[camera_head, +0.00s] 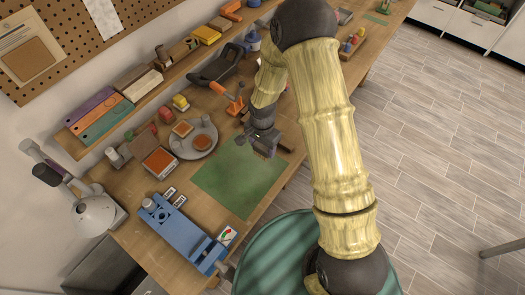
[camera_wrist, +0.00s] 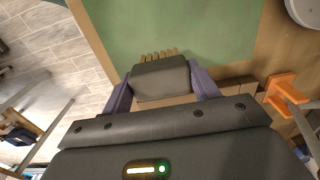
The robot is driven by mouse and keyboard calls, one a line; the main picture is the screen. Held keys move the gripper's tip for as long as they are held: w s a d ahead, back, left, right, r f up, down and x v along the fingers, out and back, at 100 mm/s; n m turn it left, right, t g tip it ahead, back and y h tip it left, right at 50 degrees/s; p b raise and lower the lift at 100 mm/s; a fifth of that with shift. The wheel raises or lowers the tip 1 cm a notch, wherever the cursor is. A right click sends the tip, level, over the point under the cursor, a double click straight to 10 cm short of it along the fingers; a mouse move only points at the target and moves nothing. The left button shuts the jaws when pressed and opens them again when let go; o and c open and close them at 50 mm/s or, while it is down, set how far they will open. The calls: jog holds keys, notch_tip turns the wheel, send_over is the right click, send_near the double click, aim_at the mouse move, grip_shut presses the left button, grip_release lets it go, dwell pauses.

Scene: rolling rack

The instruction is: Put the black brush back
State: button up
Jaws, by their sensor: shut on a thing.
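My gripper (camera_wrist: 160,82) has its two purple fingers on either side of a dark block with tan bristle-like tufts along its far edge, which I take to be the black brush (camera_wrist: 160,80). The gripper is shut on it. In the head view my gripper (camera_head: 262,146) hangs over the back edge of the green mat (camera_head: 225,182), and the brush cannot be told apart from the dark fingers there. The mat also shows ahead of the brush in the wrist view (camera_wrist: 185,28). Whether the brush touches the mat or bench is unclear.
A grey round plate with orange-brown pieces (camera_head: 196,140) lies left of the gripper. An orange tool (camera_head: 234,103) stands behind it, also seen in the wrist view (camera_wrist: 286,92). A blue vise-like device (camera_head: 182,238) is at the front left. The green mat is bare.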

aim_at(263, 151)
jog(key=shift+f+b, duration=0.6)
jog(key=shift+f, duration=0.9)
jog(key=shift+f, duration=0.15)
jog(key=o, duration=1)
jog(key=shift+c, duration=0.2)
notch_tip(263, 151, up, 12)
jog(key=p, duration=0.8)
jog(key=shift+r, duration=0.25)
